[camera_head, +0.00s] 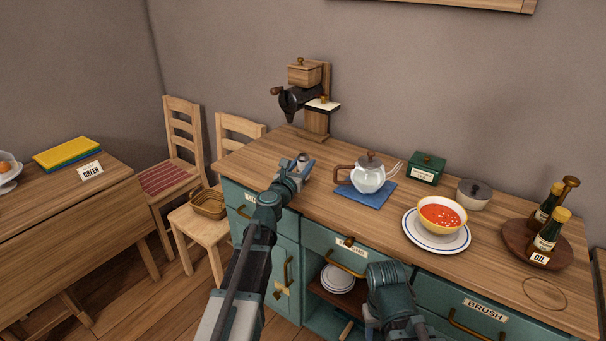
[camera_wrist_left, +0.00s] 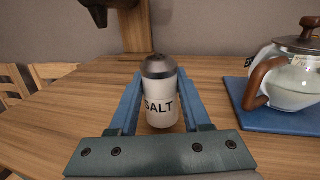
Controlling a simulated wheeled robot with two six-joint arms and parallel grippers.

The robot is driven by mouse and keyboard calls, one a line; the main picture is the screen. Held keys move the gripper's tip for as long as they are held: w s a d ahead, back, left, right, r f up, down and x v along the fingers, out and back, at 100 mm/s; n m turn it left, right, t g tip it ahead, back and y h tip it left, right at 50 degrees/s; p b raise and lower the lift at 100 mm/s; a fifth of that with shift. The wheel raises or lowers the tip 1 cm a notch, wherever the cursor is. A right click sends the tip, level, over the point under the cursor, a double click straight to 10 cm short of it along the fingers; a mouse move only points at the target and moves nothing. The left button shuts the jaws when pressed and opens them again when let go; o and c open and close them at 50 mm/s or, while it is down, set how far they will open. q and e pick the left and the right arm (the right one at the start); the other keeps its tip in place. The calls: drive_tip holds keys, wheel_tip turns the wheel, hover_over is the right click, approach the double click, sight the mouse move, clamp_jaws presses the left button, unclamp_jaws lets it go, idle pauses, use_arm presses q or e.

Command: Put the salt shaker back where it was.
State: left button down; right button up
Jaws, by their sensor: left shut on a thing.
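The salt shaker (camera_wrist_left: 160,92) is white with a grey top and reads "SALT". It is upright between the two blue fingers of my left gripper (camera_wrist_left: 158,100), which is shut on it. In the head view the shaker (camera_head: 303,159) shows small in my left gripper (camera_head: 298,168), at the left part of the counter (camera_head: 260,160). I cannot tell whether its base touches the wood. A round outline (camera_head: 545,292) marks the bare wood at the counter's right front. Only part of my right arm shows at the bottom of the head view; its gripper is not visible.
A glass teapot (camera_head: 368,178) stands on a blue mat (camera_head: 350,197) right of the shaker. A grinder (camera_head: 305,95) stands behind.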

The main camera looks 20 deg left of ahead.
use_arm(q)
drive_tip(key=shift+f, duration=0.85)
use_arm(e)
drive_tip(key=shift+f, duration=0.8)
use_arm(q)
drive_tip(key=shift+b, duration=0.3)
drive_tip(key=shift+f, duration=0.15)
drive_tip(key=shift+c, duration=1.8)
unclamp_jaws()
use_arm(e)
drive_tip(key=shift+f, duration=0.15)
use_arm(q)
drive_tip(key=shift+r, duration=0.25)
drive_tip(key=s+a, duration=0.1)
drive_tip(key=s, duration=1.1)
drive_tip(key=shift+a, duration=0.2)
